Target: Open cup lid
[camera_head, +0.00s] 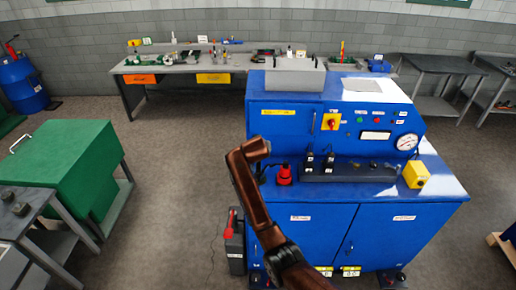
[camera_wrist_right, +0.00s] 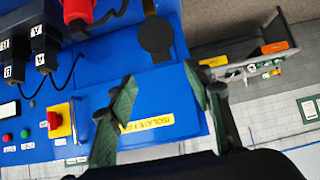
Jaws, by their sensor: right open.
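A dark round piece with a narrow tab (camera_wrist_right: 156,40), which may be the cup lid, shows in the right wrist view against the blue machine. It looks flat; I cannot tell whether it covers a cup. My right gripper (camera_wrist_right: 160,74) is open and empty, its two green-black fingers apart, with the dark piece beyond their tips. In the head view my brown right arm reaches up in front of the machine and hides part of its left side; the gripper itself is not clear there. My left gripper is not in view.
The blue machine (camera_head: 310,222) carries a red fitting (camera_head: 284,175), black labelled plugs (camera_head: 308,163), a yellow box (camera_head: 416,174), a red-yellow switch (camera_head: 331,122) and a gauge (camera_head: 407,142). A green cabinet (camera_head: 65,160) stands at left. Floor between them is mostly clear.

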